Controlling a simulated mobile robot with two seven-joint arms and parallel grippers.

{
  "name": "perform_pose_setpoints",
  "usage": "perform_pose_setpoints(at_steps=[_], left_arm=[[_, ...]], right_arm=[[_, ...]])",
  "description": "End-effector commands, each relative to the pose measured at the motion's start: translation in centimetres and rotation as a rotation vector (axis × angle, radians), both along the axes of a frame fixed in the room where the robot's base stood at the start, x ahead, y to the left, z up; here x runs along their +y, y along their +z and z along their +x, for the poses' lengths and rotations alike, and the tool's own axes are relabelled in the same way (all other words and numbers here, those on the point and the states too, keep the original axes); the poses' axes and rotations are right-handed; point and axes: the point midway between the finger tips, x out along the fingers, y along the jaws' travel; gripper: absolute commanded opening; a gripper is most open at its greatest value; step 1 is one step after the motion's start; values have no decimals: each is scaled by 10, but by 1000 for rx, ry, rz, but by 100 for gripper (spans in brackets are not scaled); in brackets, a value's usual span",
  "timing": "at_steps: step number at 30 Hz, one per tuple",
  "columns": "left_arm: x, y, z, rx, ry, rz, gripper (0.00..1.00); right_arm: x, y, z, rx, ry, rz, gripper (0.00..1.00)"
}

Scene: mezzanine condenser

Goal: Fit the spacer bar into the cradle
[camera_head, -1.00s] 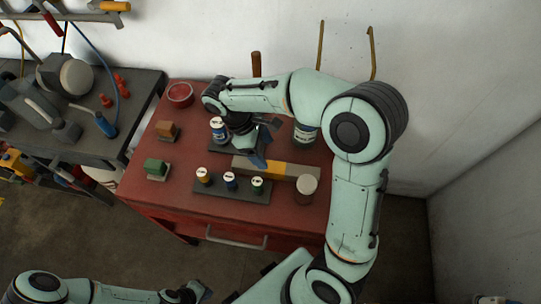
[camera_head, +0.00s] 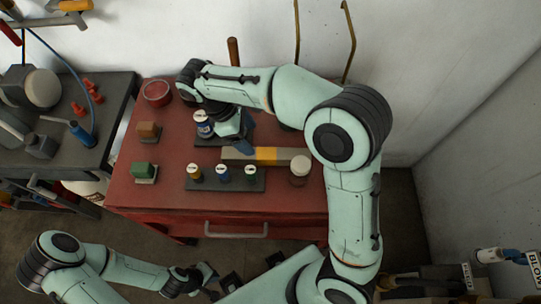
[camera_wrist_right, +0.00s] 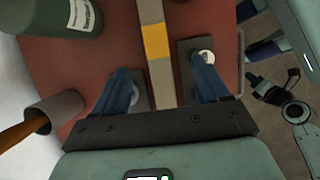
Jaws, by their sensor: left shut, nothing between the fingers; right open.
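The spacer bar (camera_head: 293,154), grey with a yellow band and a tan end, lies on the red cabinet top (camera_head: 180,215). It also shows in the right wrist view (camera_wrist_right: 156,41), running lengthwise between the fingers. My right gripper (camera_wrist_right: 162,82) is open, with one blue finger on each side of the bar and gaps visible; I cannot tell its height above it. In the head view its fingers (camera_head: 246,142) are at the bar's back edge. My left gripper (camera_head: 203,277) is shut and empty, in front of the cabinet. I cannot pick out the cradle.
Three small capped bottles stand on a dark tray (camera_head: 205,186) in front of the bar. A jar (camera_head: 299,171) stands near its right end. Green (camera_head: 143,169) and brown (camera_head: 148,130) blocks sit left. The cabinet's front strip is clear.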

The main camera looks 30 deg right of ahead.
Motion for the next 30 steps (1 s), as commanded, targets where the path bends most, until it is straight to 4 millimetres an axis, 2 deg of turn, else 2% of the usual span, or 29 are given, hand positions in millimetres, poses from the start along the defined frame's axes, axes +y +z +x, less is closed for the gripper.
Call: perform_pose_setpoints(at_steps=[1, 3, 7, 14, 23, 30], left_arm=[[0, -5, -4, 4, 0, 0, 0], [0, -9, -6, 7, 0, 0, 0], [0, -12, -8, 10, 0, 0, 0], [0, -14, -10, 11, 0, 0, 0], [0, -18, -12, 13, 0, 0, 0], [0, -19, -12, 14, 1, 0, 0]], right_arm=[[-4, -13, -4, 5, -2, -1, 74], [-9, -26, -6, 5, -2, -2, 74], [-16, -44, -10, 2, -2, -1, 74], [-22, -59, -11, 2, -3, -1, 74], [-38, -97, -14, 2, -2, -1, 74], [-39, -102, -14, -1, -2, 0, 74]])
